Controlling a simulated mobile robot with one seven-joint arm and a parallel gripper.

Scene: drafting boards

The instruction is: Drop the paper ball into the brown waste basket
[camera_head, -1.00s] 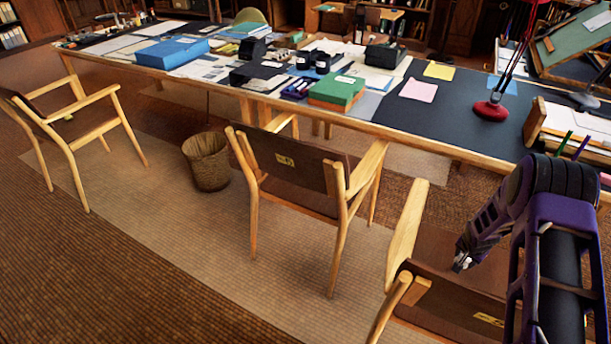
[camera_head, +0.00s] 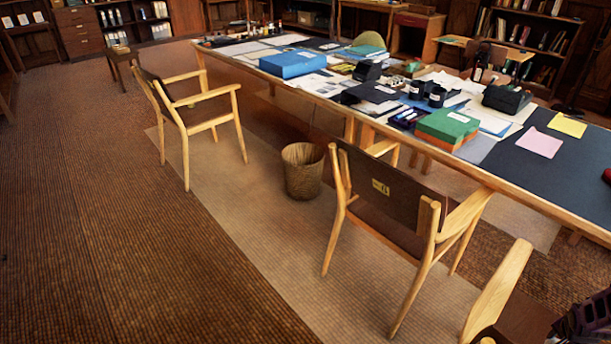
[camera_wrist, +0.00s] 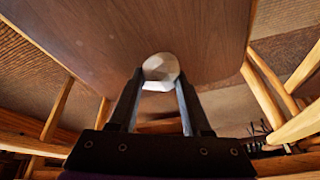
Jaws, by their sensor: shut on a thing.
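The brown waste basket (camera_head: 303,172) stands upright on the floor in the head view, between two wooden chairs and in front of the long table. In the wrist view my gripper (camera_wrist: 160,84) is shut on the white, faceted paper ball (camera_wrist: 161,71), held between its fingertips. A broad brown wooden panel lies behind the ball in that view. In the head view only a dark bit of my arm shows at the lower right corner; the ball is out of that view. My gripper is well to the right of the basket.
A chair (camera_head: 392,190) stands just right of the basket, another (camera_head: 190,112) to its left, and part of a third (camera_head: 498,290) at lower right. The long table (camera_head: 470,172) runs behind them. The carpet at left (camera_head: 90,200) is clear.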

